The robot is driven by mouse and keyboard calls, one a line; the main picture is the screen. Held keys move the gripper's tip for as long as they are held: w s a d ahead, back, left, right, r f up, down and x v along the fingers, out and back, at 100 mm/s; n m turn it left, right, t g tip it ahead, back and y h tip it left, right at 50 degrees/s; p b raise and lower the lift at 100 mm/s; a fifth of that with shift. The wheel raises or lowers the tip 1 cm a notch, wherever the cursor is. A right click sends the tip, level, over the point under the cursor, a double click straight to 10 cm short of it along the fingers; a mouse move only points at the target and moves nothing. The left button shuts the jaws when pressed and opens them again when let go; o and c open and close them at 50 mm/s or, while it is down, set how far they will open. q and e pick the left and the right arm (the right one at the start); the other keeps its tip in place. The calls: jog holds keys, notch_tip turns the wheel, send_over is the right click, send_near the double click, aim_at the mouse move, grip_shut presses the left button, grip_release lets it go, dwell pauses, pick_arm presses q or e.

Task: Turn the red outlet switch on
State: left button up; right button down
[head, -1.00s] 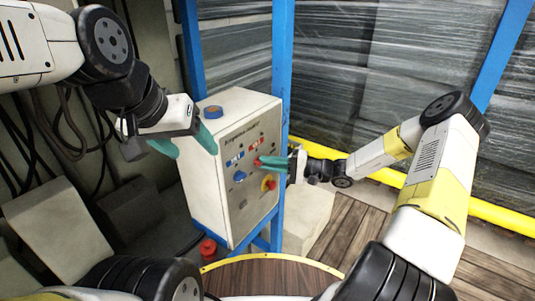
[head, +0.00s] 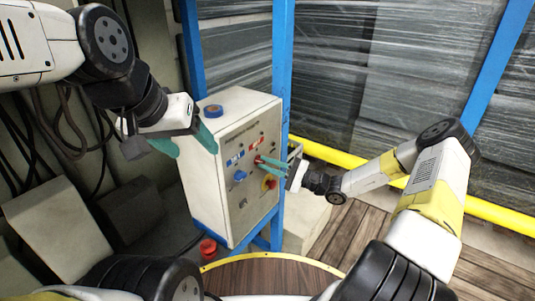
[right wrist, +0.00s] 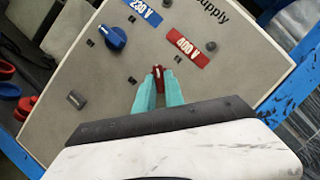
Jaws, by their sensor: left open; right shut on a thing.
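The red outlet switch is a small red knob on the sloping front of a pale control box (head: 205,170). In the right wrist view the red switch (right wrist: 158,74) sits between my right fingertips, below the red 400 V label (right wrist: 188,48). My right gripper (head: 259,161) is shut on it, and its fingers hide most of the switch in the head view. The blue switch (right wrist: 112,38) is beside the blue 230 V label (right wrist: 142,12), clear of the fingers. My left gripper (head: 187,146) is open and empty at the box's left upper side.
A red-and-yellow knob (head: 270,182) is just below my right fingers. Blue posts (head: 283,60) and a yellow rail (head: 335,155) stand behind. A red object (head: 208,248) is low in front.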

jog(key=m+t, duration=0.1)
jog(key=m, duration=0.2)
jog(key=m+t, duration=0.2)
jog(key=m, duration=0.2)
jog(key=shift+s+a+f, duration=0.15)
jog(key=shift+s, duration=0.05)
jog(key=m+t, duration=0.2)
jog(key=m, duration=0.1)
jog(key=m+t+h, duration=0.1)
jog(key=m, duration=0.3)
jog(key=shift+s+a+t, duration=0.1)
jog(key=shift+t, duration=0.3)
jog(key=shift+m, duration=0.5)
jog(key=c, duration=1.4)
grip_release()
jog(key=shift+c, duration=0.2)
jog(key=v, duration=0.8)
